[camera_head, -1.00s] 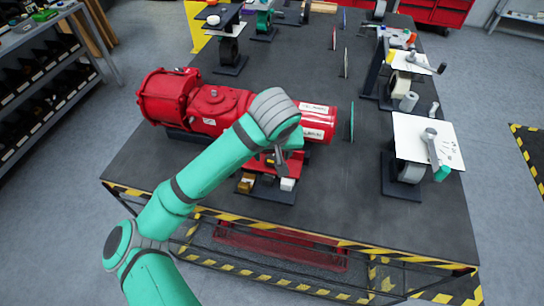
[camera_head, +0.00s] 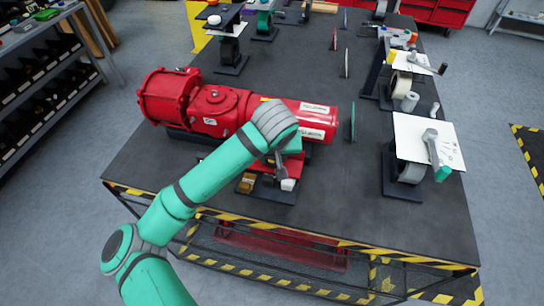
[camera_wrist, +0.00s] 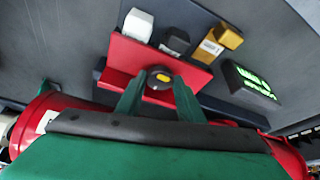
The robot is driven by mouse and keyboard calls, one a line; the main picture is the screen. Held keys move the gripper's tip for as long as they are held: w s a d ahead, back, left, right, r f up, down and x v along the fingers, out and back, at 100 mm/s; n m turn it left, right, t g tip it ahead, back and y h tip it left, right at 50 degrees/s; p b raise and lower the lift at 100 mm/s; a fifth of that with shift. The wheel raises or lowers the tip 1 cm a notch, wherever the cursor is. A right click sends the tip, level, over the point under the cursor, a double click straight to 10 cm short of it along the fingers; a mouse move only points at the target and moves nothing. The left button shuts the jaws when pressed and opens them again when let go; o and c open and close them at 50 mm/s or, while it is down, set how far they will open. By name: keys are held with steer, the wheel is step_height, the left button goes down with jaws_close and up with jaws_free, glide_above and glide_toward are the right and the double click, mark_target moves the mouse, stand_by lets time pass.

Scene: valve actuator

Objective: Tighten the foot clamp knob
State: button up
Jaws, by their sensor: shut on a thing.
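The foot clamp knob (camera_wrist: 159,80) is dark and round with a yellow mark on top. It sits on the red foot plate (camera_wrist: 125,53) of the valve actuator in the wrist view. My gripper (camera_wrist: 158,93) has its two green fingers on either side of the knob and is shut on it. The red valve actuator (camera_head: 205,108) lies across the bench in the head view, and its foot (camera_head: 290,166) shows below my wrist. In the head view the knob is hidden by my arm and gripper.
White (camera_wrist: 138,24), dark grey (camera_wrist: 175,40) and brass (camera_wrist: 226,37) blocks stand beside the foot plate. A black box with a green lit display (camera_wrist: 250,82) lies to the right. In the head view, a white panel with a crank (camera_head: 428,140) stands on the right; the bench's front right is clear.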

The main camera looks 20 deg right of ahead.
steer(key=shift+m, duration=0.3)
steer(key=shift+w+a+m+h, duration=0.15)
steer(key=shift+m+h, duration=0.15)
steer(key=shift+m, duration=0.2)
steer(key=m+h, duration=0.1)
steer(key=m, duration=0.2)
steer(key=shift+a+g, duration=0.1)
steer(key=shift+g, duration=0.3)
steer(key=shift+a+m+g+h, duration=0.1)
steer(key=shift+m+g+h, duration=0.2)
steer(key=shift+m, duration=0.8)
steer(key=shift+a+m+g+h, duration=0.15)
steer(key=shift+m+g, duration=0.25)
steer(key=shift+m, duration=0.7)
steer(key=shift+w, duration=0.2)
